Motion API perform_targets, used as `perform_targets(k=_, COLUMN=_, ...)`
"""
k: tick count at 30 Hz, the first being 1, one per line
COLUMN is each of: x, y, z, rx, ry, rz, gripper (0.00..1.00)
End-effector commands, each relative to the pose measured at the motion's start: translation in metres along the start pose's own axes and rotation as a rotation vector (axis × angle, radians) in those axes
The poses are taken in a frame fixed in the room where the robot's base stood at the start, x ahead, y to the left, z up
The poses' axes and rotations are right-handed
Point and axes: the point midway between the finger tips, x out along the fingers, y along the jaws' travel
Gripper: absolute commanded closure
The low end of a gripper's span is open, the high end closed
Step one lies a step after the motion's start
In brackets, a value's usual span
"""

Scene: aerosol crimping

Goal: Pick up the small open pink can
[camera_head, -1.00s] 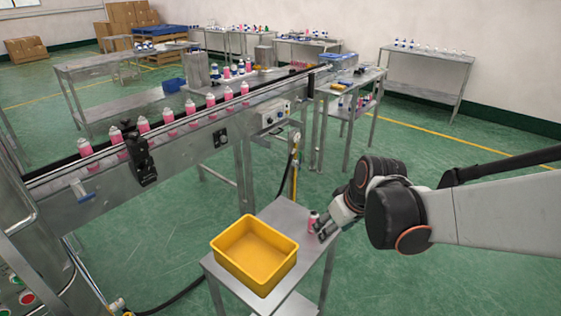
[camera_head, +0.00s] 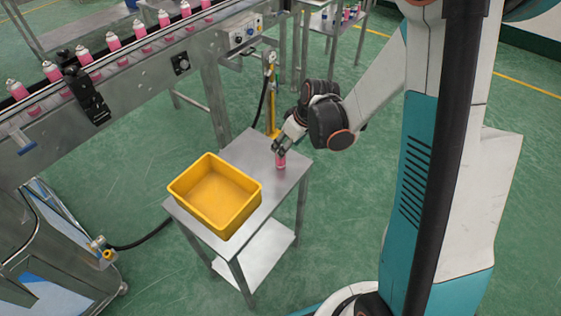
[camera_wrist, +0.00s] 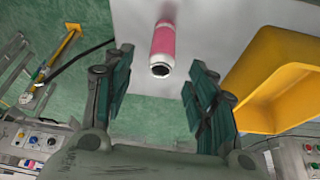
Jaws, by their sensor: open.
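The small open pink can (camera_head: 281,161) stands upright on the small metal table (camera_head: 255,148), near its right side. In the wrist view the can (camera_wrist: 163,43) shows its dark open mouth and lies ahead of the fingertips, between their two lines. My gripper (camera_head: 279,147) is right by the can's top in the head view. In the wrist view my gripper (camera_wrist: 155,77) has its two green-padded fingers wide apart, with nothing between them. I cannot tell from the head view whether a finger touches the can.
A yellow bin (camera_head: 240,200) stands on the same table, left of the can; it also shows at the right of the wrist view (camera_wrist: 268,70). A conveyor (camera_head: 130,60) with several capped pink cans runs behind. The table top around the can is bare.

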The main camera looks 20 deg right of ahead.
Motion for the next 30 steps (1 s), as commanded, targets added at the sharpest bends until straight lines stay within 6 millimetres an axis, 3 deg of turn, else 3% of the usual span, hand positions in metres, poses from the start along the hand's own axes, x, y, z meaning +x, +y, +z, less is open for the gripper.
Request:
perform_targets(k=10, x=0.024, y=-0.001, z=0.000, rx=-0.002, ry=0.000, rz=0.000, gripper=0.48)
perform_targets(k=18, x=0.062, y=-0.002, z=0.001, rx=0.000, ry=0.000, rz=0.000, gripper=0.48)
perform_targets(k=26, x=0.065, y=-0.002, z=0.000, rx=0.000, ry=0.000, rz=0.000, gripper=0.48)
perform_targets(k=30, x=0.065, y=-0.002, z=0.000, rx=0.000, ry=0.000, rz=0.000, gripper=0.75)
